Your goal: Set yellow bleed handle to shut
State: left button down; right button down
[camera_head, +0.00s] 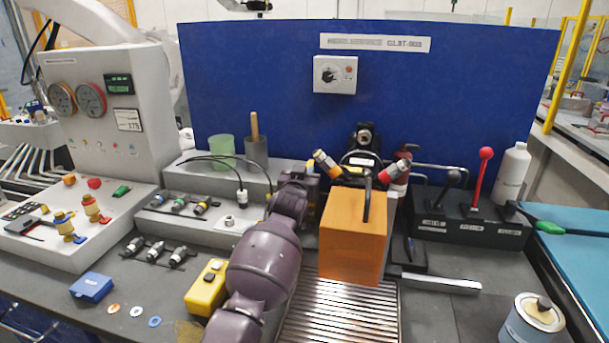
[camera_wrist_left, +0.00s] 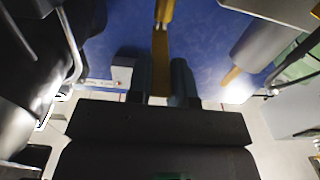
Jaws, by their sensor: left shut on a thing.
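A yellow bar (camera_wrist_left: 162,55), which looks like the bleed handle, runs between the fingers of my left gripper (camera_wrist_left: 160,82) in the left wrist view. The left gripper is shut on it. In the head view, my purple left arm rises from the bottom middle, and its gripper (camera_head: 312,180) is at the left side of the dark valve assembly (camera_head: 362,150). A yellow-orange capped part (camera_head: 326,162) with a pale band shows there. The gripper's wrist and the orange box hide much of the handle's base, so I cannot read its exact setting. My right gripper is not in view.
An orange box (camera_head: 352,240) stands right of my left arm, before the valve. A red lever (camera_head: 482,175) and a black lever (camera_head: 450,185) stand at the right. A green cup (camera_head: 222,150) and grey pot (camera_head: 256,152) stand behind left. A blue panel (camera_head: 260,80) closes the back.

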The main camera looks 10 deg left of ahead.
pick_arm(q)
jog(key=shift+r, duration=0.15)
jog(key=c, duration=1)
grip_release()
jog(key=shift+c, duration=0.2)
jog(key=shift+s, duration=0.6)
jog(key=s+p, duration=0.2)
jog(key=s, duration=0.7)
jog(key=shift+s+a, duration=0.15)
jog(key=shift+s, duration=0.15)
